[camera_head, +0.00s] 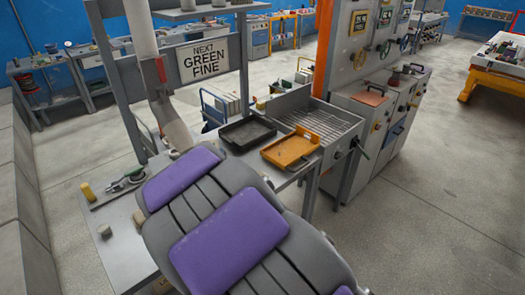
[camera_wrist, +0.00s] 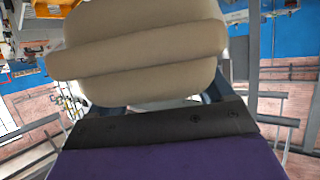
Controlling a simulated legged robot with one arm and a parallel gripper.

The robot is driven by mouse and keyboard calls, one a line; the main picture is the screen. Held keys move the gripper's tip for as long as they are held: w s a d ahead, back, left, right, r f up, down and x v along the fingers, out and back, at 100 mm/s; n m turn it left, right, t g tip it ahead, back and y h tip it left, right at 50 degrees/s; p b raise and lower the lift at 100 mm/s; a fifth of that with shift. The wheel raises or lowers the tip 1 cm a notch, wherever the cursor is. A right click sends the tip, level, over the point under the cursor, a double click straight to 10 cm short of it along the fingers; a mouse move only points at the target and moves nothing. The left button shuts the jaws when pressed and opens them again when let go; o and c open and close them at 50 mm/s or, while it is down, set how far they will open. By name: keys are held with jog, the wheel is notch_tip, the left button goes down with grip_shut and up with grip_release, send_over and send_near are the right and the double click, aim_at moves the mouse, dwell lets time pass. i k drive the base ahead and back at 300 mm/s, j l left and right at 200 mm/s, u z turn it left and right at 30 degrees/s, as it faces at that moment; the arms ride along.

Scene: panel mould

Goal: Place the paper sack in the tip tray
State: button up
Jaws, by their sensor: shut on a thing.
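A beige, rounded sack (camera_wrist: 140,45) with thick folds fills the upper middle of the wrist view; I take it to be the paper sack. My gripper (camera_wrist: 160,102) is shut on it, and the sack hides most of the fingers. A shallow black tray (camera_head: 247,132) and an orange tray (camera_head: 290,148) lie side by side on the bench. I cannot tell which is the tip tray.
A grey post frame with a "NEXT GREEN FINE" sign (camera_head: 203,63) and a pale hanging pipe (camera_head: 143,35) stand left of the trays. A green-topped tool (camera_head: 127,180) lies on the left bench. A control cabinet (camera_head: 372,110) stands right. The floor at right is clear.

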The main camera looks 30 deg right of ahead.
aim_at(287, 152)
jog(key=i+l, duration=0.15)
jog(key=l, duration=0.2)
jog(key=i+l, duration=0.35)
jog(key=l, duration=0.3)
jog(key=i+l, duration=0.15)
jog(key=l, duration=0.2)
